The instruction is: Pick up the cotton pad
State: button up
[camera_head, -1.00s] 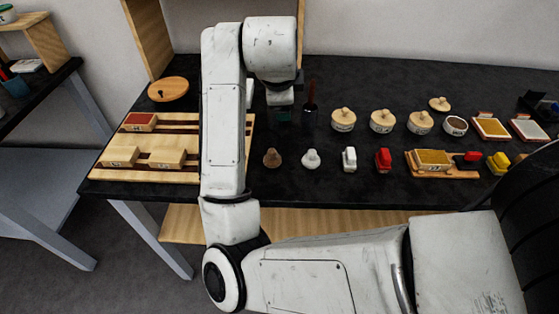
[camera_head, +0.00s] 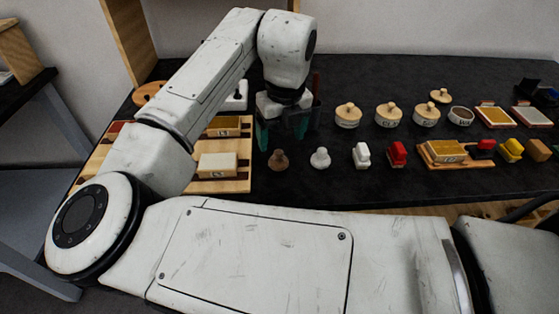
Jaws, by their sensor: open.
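A small white knobbed pad (camera_head: 320,158), which looks like the cotton pad, stands on the dark table in the front row. A brown pad (camera_head: 278,160) of like shape stands just left of it. My gripper (camera_head: 281,133) points down with its teal fingers apart and nothing seen between them. In the picture it is just behind and above the brown pad, up and left of the white pad. It appears apart from both; its exact height is hard to tell.
Several lidded jars (camera_head: 388,114) stand behind. A wooden rack with blocks (camera_head: 236,185) lies left, partly hidden by my arm. A dark upright tool (camera_head: 316,100) stands close beside the gripper.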

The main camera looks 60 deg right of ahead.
aim_at(279, 152)
jog(key=shift+w+d+f, duration=0.1)
jog(key=shift+w+f, duration=0.05)
jog(key=shift+f, duration=1)
jog(key=shift+w+f, duration=0.2)
jog(key=shift+f, duration=0.9)
jog(key=shift+w+d+f, duration=0.1)
jog(key=shift+w+f, duration=0.05)
jog(key=shift+f, duration=1)
jog(key=shift+c, duration=0.3)
jog(key=c, duration=1)
